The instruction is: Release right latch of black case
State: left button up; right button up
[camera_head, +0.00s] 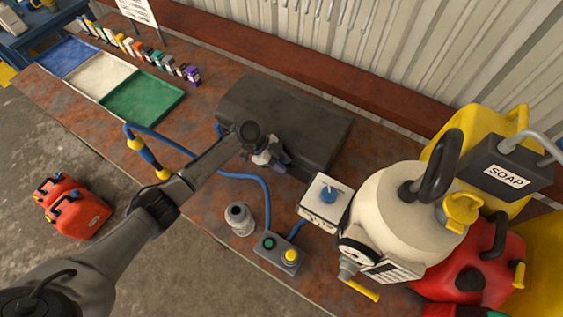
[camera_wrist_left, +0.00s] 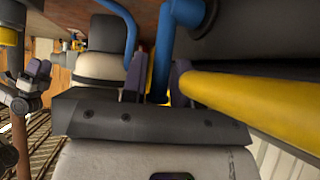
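The black case (camera_head: 300,112) lies closed on the rusty bench, in the middle of the head view. My left gripper (camera_head: 276,160) is at the case's front edge, and in the left wrist view (camera_wrist_left: 156,85) its two fingers are apart with nothing clearly held. The right latch cannot be made out; my gripper covers that part of the front. A small blue part (camera_head: 218,129) shows at the case's left front. In the wrist view a dark surface, likely the case (camera_wrist_left: 275,38), is behind a blue tube (camera_wrist_left: 162,50) and a yellow bar (camera_wrist_left: 250,97). A gripper, probably my right (camera_wrist_left: 35,82), shows far left.
A blue hose (camera_head: 262,185) runs in front of the case to a button box (camera_head: 279,254). Trays (camera_head: 145,98) lie left. Red cans (camera_head: 72,207) stand on the floor.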

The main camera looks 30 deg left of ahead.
pick_arm(q)
jog(key=shift+r, duration=0.1)
jog(key=b+v, duration=0.1)
jog(key=v, duration=1.2)
jog(key=shift+a+r+b, duration=0.25)
jog(key=shift+b, duration=0.15)
